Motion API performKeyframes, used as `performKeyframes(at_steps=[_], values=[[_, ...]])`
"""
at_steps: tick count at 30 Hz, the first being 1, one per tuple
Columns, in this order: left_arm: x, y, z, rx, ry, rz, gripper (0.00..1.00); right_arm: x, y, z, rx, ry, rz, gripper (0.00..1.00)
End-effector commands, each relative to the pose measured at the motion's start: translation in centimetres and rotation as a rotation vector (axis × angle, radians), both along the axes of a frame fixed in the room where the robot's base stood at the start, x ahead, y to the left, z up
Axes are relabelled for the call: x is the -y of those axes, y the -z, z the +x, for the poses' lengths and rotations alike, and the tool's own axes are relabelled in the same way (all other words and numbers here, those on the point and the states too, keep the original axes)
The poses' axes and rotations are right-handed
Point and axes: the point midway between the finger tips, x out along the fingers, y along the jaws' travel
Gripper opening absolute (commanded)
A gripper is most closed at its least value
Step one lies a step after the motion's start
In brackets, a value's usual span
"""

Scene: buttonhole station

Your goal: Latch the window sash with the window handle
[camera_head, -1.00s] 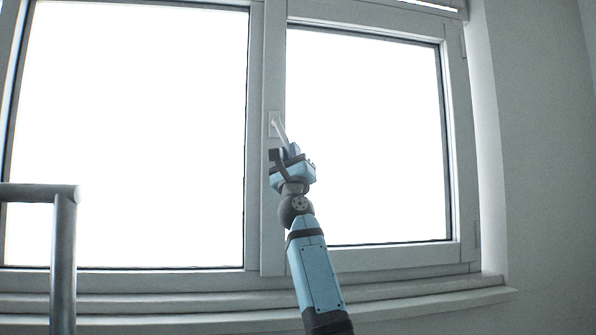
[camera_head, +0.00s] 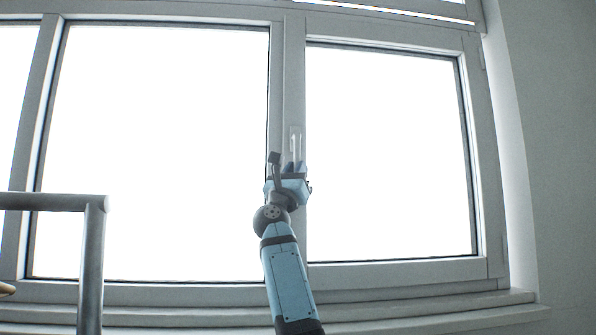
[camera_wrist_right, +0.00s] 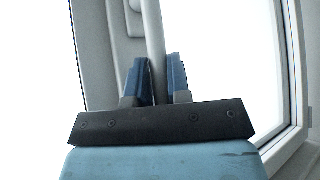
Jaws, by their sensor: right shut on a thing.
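The window sash (camera_head: 400,272) is the right-hand pane in its pale grey frame. It looks flush with the surrounding frame, though a small gap could not be made out. The window handle (camera_head: 297,146) is a slim light lever on the sash's left upright, hanging about straight down from its base plate. My right gripper (camera_head: 292,170) is shut on the lever's lower part. In the right wrist view the handle (camera_wrist_right: 153,35) runs between the two blue fingers (camera_wrist_right: 160,82). The lever's lower end is hidden by the gripper. My left gripper does not show.
A grey metal tube rail (camera_head: 92,255) stands at the lower left, in front of the large left pane. The window sill (camera_head: 430,312) runs below the window. A bare wall (camera_head: 560,160) lies to the right. A small tan thing (camera_head: 5,289) shows at the left edge, unclear.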

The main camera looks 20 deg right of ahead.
Motion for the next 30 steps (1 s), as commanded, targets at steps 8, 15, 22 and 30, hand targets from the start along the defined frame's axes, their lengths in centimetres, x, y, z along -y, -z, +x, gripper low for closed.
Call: performKeyframes(at_steps=[8, 15, 22, 30], values=[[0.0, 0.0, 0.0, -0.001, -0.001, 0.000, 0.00, 0.1, -0.4, -0.1, 0.005, -0.003, 0.002, 0.23], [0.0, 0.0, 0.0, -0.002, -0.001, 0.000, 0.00, 0.0, -0.2, -0.1, 0.003, -0.002, 0.001, 0.43], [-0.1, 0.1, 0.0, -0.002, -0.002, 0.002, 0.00, -0.4, 0.5, -0.3, 0.001, -0.004, 0.001, 0.43], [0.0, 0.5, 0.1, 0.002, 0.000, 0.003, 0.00, -3.0, 4.5, -2.5, 0.001, -0.006, 0.002, 0.43]])
